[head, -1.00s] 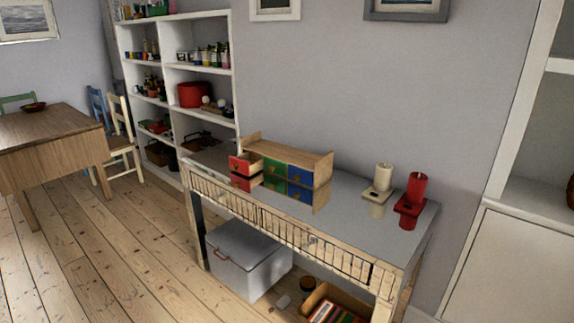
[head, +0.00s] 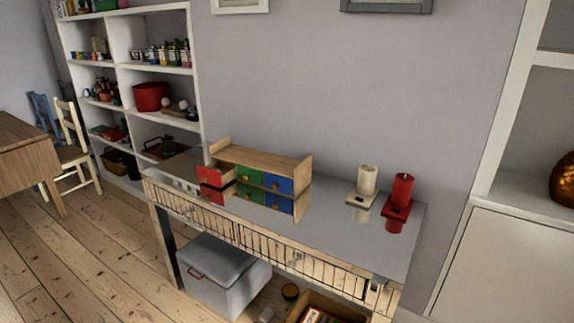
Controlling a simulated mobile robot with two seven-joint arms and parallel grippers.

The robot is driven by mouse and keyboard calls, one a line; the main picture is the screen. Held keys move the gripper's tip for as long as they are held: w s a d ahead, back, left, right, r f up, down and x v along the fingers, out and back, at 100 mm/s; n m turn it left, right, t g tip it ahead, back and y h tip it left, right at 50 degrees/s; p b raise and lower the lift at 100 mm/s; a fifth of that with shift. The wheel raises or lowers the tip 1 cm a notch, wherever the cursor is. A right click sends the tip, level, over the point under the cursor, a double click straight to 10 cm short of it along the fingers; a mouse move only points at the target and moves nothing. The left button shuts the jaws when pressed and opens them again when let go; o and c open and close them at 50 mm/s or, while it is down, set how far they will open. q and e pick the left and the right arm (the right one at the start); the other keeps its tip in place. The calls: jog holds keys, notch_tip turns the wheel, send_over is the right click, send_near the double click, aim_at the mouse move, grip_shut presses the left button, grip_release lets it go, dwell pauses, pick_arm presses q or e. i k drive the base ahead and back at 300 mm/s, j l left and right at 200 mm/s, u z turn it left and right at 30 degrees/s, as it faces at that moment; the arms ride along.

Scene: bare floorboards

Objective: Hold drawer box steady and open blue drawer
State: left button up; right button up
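A small wooden drawer box (head: 262,158) stands on the long table against the wall, near its left half. Its front shows a red drawer (head: 211,177) at the left, a green drawer (head: 249,174) in the middle and a blue drawer (head: 279,184) at the right, with small gold-coloured knobs. The red drawer is pulled out. The blue and green drawers look shut. Neither of my grippers shows in the head view.
The table (head: 330,240) has a grey, shiny top. A cream candle (head: 368,179) and a red candle (head: 402,188) stand on holders to the right of the box. A white chest (head: 222,275) and an open crate (head: 325,307) sit beneath. Shelves (head: 198,75) stand left.

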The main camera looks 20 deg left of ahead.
aim_at(281, 184)
jog(key=i+j+z, duration=0.1)
jog(key=j, duration=0.25)
jog(key=i+j+z, duration=0.15)
jog(key=j, duration=0.2)
jog(key=i+j+z, duration=0.1)
jog(key=j, duration=0.25)
jog(key=i+j, duration=0.15)
jog(key=j, duration=0.2)
jog(key=i+j, duration=0.15)
jog(key=j, duration=0.25)
jog(key=i+j, duration=0.1)
jog(key=j, duration=0.25)
jog(key=i+j+z, duration=0.1)
jog(key=j, duration=0.25)
jog(key=i+j, duration=0.2)
jog(key=j, duration=0.2)
jog(key=i+j, duration=0.1)
jog(key=j, duration=0.25)
jog(key=i+j, duration=0.15)
jog(key=j, duration=0.25)
jog(key=z, duration=0.05)
